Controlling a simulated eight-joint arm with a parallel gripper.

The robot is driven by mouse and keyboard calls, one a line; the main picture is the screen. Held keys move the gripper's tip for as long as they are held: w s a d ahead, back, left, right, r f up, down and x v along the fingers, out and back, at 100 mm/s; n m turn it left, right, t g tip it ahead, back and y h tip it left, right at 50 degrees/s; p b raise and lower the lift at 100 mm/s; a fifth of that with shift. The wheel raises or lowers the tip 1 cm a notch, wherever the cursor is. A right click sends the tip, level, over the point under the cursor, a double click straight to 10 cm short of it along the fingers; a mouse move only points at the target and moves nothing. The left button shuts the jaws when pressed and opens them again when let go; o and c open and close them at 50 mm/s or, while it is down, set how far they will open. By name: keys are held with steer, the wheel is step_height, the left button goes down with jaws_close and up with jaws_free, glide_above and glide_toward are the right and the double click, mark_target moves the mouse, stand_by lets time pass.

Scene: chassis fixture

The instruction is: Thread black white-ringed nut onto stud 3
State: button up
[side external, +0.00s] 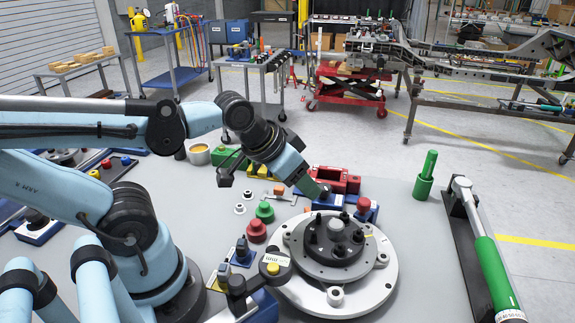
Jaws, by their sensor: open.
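The round black hub (322,261) sits on a pale round plate (378,283), with several dark upright studs (358,236) around a silver centre cap (337,224). I cannot read which one is stud 3. My gripper (323,190) is at the low end of my slanting arm, just behind the hub and above a blue block (325,204). Its jaws are small and dark here, and I cannot see anything between them. I cannot single out the black white-ringed nut for certain; a small white-ringed piece (240,209) lies on the table left of the hub.
Red (256,232) and green (265,211) knob-like parts stand left of the hub. Red blocks (333,178) lie behind it. A green-handled tool (493,270) lies in a black cradle at right. A green cylinder (425,175) stands behind. Table right of the plate is clear.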

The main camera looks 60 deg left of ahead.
steer(key=shift+c, duration=1.2)
steer(key=a+n+g, duration=0.1)
steer(key=a, duration=0.2)
steer(key=a+f+n+g, duration=0.1)
steer(key=a, duration=0.2)
steer(key=a+f+n+g+y, duration=0.1)
steer(key=a+n, duration=0.1)
steer(key=a, duration=0.1)
steer(key=shift+w+a+g, duration=0.25)
steer(key=shift+w+g, duration=0.05)
steer(key=shift+w, duration=0.05)
steer(key=shift+c, duration=0.3)
steer(key=n+g, duration=0.3)
steer(key=n, duration=0.2)
glide_above(248, 192)
steer(key=shift+h, duration=0.4)
step_height(248, 192, down, 4)
steer(key=shift+d+f, duration=0.1)
steer(key=shift+f, duration=0.1)
steer(key=shift+s+f+g, duration=0.1)
steer(key=shift+f+g, duration=0.2)
steer(key=shift+f, duration=3.45)
